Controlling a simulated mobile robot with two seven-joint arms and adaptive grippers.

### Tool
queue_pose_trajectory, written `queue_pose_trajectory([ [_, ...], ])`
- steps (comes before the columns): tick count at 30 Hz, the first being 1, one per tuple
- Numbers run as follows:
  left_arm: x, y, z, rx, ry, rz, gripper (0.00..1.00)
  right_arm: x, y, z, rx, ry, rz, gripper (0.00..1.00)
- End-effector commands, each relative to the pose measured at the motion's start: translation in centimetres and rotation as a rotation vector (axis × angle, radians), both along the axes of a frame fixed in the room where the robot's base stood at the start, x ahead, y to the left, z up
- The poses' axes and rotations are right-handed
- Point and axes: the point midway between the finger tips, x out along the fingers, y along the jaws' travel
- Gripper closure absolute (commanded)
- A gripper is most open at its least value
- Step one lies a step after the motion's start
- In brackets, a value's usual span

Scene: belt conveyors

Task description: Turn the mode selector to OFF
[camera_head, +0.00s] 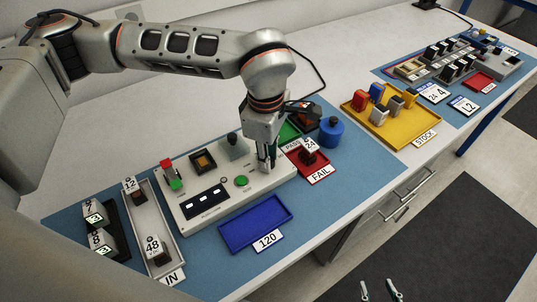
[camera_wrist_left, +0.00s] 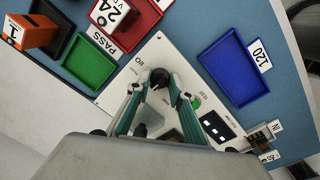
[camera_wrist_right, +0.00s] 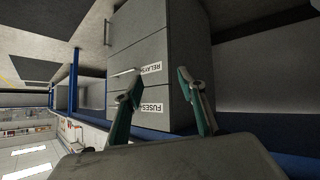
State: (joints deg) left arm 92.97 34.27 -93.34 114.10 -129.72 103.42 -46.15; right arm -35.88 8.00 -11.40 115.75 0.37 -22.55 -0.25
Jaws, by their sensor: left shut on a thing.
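The tester panel (camera_head: 205,222) is a light grey box on the blue mat. My left gripper (camera_head: 267,163) points down over its right end. In the left wrist view my left gripper (camera_wrist_left: 157,90) is shut on a round black knob (camera_wrist_left: 160,76), which appears to be the mode selector. A small label (camera_wrist_left: 138,61) is printed near the knob. The knob's pointer direction is too small to read, and in the head view the fingers hide most of it. My right gripper (camera_head: 379,290) is open and empty, low over the floor; the right wrist view shows its fingers (camera_wrist_right: 165,102) apart.
The panel also carries a dark joystick-like knob (camera_head: 233,141), a green button (camera_head: 241,180) and a red-green lever (camera_head: 171,174). A blue tray (camera_head: 255,239) lies in front; a red FAIL tray (camera_head: 318,175) and a blue round object (camera_head: 331,132) stand close right. Drawers (camera_wrist_right: 150,60) face my right gripper.

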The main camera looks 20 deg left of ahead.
Motion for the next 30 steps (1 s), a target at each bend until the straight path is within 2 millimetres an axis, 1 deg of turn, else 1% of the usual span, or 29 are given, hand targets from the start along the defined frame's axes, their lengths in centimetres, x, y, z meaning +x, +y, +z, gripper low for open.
queue_pose_trajectory([
  [5,0.0,0.0,0.1,0.0,-0.001,0.029,1.0,-0.3,0.0,-0.1,0.001,0.007,0.0,0.6],
  [11,0.0,-0.1,0.2,0.0,-0.002,0.128,1.0,-0.2,0.1,0.7,0.006,0.001,-0.002,0.6],
  [21,0.0,-0.1,0.2,0.001,-0.001,0.428,1.0,0.0,0.5,1.9,0.021,-0.005,-0.002,0.6],
  [30,0.1,-0.2,0.1,0.001,0.0,0.714,1.0,-0.5,0.6,1.9,0.027,0.008,-0.003,0.6],
])
